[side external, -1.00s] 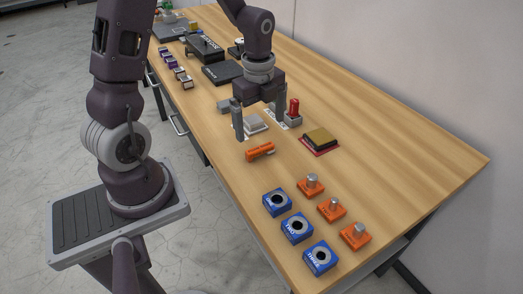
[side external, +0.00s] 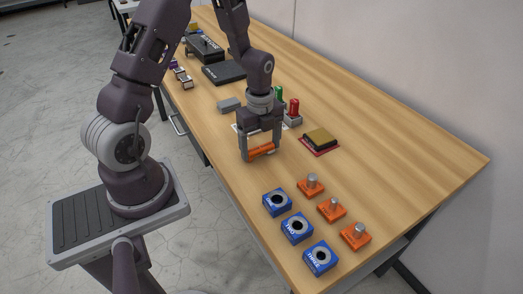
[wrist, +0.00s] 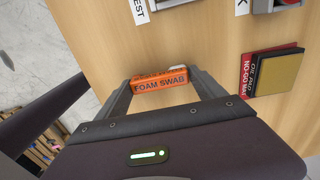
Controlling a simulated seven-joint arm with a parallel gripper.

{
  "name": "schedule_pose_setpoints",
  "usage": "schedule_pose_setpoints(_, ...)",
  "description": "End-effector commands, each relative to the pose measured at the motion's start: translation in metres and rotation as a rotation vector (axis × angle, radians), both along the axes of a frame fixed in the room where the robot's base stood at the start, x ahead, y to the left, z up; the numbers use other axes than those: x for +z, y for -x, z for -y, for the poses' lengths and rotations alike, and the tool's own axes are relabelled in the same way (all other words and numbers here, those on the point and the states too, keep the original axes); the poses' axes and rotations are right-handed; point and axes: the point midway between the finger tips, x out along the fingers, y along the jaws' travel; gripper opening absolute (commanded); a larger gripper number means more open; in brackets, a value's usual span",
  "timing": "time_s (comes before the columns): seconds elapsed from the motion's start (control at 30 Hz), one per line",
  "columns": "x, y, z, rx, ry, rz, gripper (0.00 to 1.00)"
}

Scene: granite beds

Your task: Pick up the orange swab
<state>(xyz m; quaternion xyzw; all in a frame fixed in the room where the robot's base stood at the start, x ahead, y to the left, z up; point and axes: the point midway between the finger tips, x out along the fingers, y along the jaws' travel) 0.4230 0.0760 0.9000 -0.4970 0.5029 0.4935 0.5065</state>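The orange swab (side external: 262,150), a small block marked "FOAM SWAB", lies on the wooden table. It also shows in the wrist view (wrist: 160,83), with a pale end at its upper right. My gripper (side external: 260,155) is down over it, with one finger beyond each end of its length. The fingers are wide apart. In the wrist view a small gap seems to show at the right finger; contact at the left finger is hard to tell. The swab appears to rest on the table. The gripper body hides part of the table behind it.
A black and yellow pad (side external: 321,137) on a red "NO-GO MAT" lies to the right. Red (side external: 294,107) and green (side external: 279,95) upright parts stand behind. Blue ring blocks (side external: 297,228) and orange peg blocks (side external: 331,208) stand nearer the camera. The table's right side is clear.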

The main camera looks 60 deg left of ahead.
Motion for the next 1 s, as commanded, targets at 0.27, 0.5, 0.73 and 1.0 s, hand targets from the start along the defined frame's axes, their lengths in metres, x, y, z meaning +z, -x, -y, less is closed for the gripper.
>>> schedule_pose_setpoints(0.27,0.000,0.000,0.000,0.000,0.000,0.000,0.41)
schedule_pose_setpoints(0.5,0.040,-0.002,-0.001,0.001,-0.003,0.008,0.41)
schedule_pose_setpoints(0.73,0.090,-0.001,-0.001,0.002,-0.001,0.003,0.41)
schedule_pose_setpoints(1.0,0.101,0.000,0.000,0.001,0.000,0.000,0.41)
